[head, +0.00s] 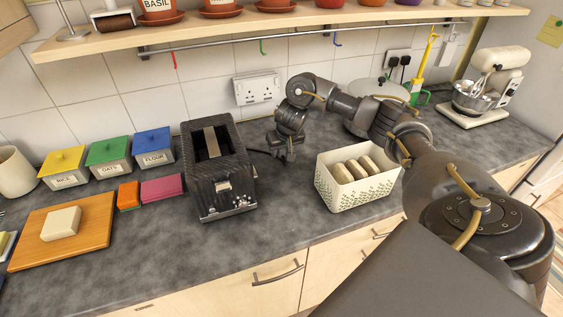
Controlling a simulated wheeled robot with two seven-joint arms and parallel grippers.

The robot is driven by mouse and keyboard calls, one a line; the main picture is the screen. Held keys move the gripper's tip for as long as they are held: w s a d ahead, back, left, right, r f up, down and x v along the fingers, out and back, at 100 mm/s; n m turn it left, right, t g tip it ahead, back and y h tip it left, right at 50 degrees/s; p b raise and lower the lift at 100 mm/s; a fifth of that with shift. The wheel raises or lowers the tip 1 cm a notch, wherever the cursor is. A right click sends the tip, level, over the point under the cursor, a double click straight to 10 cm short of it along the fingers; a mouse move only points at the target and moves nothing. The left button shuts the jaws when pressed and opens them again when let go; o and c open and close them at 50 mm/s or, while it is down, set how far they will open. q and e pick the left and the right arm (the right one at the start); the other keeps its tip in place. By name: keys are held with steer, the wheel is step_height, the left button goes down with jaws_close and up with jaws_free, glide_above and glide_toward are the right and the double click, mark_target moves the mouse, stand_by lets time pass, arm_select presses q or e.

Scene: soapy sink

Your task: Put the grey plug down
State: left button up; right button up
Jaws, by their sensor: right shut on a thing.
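My right gripper (284,156) is just right of the black toaster (217,168), low over the grey worktop. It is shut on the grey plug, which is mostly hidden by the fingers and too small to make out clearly. A dark cord (259,152) runs from the toaster's side towards the gripper. I cannot tell whether the plug touches the worktop. A white double wall socket (257,88) is on the tiles behind, above the gripper, with nothing plugged in. My left gripper is out of view.
A cream basket (340,196) with bread rolls stands right of the gripper. Rice, oats and flour tins (108,157) and a wooden board (66,243) are at the left. A shelf (200,34) and hook rail run above. The worktop (283,213) between toaster and basket is clear.

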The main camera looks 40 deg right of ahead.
mark_target(283, 153)
step_height(283, 153, down, 2)
steer(key=shift+w+f+b, duration=0.15)
steer(key=shift+f+b, duration=0.1)
steer(key=shift+b, duration=0.45)
steer(key=shift+d+f, duration=0.1)
steer(key=shift+f, duration=0.2)
steer(key=shift+w+f, duration=0.15)
steer(key=shift+f, duration=0.15)
steer(key=shift+f+p, duration=0.1)
steer(key=shift+p, duration=0.2)
steer(key=o, duration=0.9)
